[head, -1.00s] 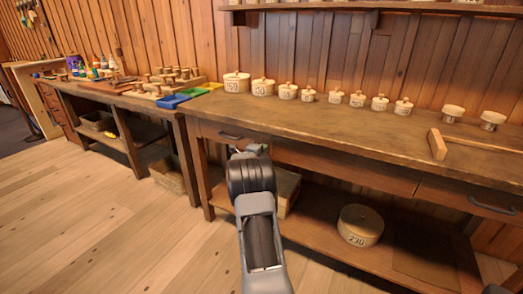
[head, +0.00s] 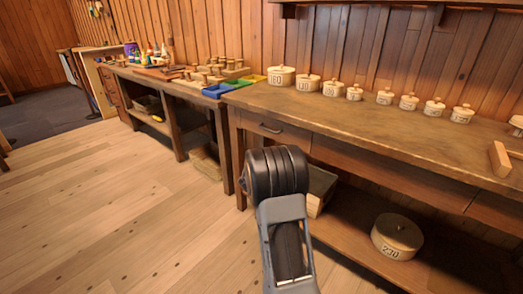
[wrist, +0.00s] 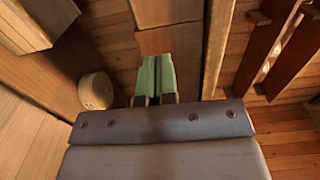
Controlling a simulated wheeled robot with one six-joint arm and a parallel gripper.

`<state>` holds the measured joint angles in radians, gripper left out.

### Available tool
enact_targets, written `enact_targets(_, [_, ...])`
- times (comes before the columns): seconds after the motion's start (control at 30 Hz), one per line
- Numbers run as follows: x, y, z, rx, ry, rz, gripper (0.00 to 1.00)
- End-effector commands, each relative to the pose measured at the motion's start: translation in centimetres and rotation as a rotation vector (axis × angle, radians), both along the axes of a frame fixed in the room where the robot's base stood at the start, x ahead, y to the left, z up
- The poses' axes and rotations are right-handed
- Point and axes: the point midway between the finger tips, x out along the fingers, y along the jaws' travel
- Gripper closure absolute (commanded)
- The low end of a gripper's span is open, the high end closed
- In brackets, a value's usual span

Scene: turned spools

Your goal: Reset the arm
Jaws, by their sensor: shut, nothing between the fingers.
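My gripper (wrist: 156,78) shows in the wrist view as two green fingers side by side, shut with nothing between them. It hangs in free space and touches nothing that I can make out. In the head view my grey and black arm rises from the bottom, bent in front of the workbench (head: 330,118); its bulky joint hides the gripper there.
Lidded pots with numbers, such as one at the left end (head: 281,77), line the bench's back. A large round tin (head: 397,238) and a box (head: 318,188) sit on the lower shelf. Blue tray (head: 217,91) stands left. Floor at left is clear.

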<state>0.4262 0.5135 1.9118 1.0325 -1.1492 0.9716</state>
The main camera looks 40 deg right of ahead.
Motion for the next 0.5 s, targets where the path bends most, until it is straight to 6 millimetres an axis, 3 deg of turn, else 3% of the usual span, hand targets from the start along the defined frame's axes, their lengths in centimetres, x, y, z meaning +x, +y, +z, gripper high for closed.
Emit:
enact_targets(0.27, [0.1, 0.6, 0.5, 0.003, 0.005, 0.013, 1.0])
enact_targets(0.37, [1.1, 1.9, 2.7, 0.018, 0.04, 0.091, 1.0])
enact_targets(0.47, [3.1, 4.9, 6.8, 0.042, 0.132, 0.265, 1.0])
enact_targets(0.5, [3.9, 6.8, 8.8, 0.048, 0.188, 0.36, 1.0])
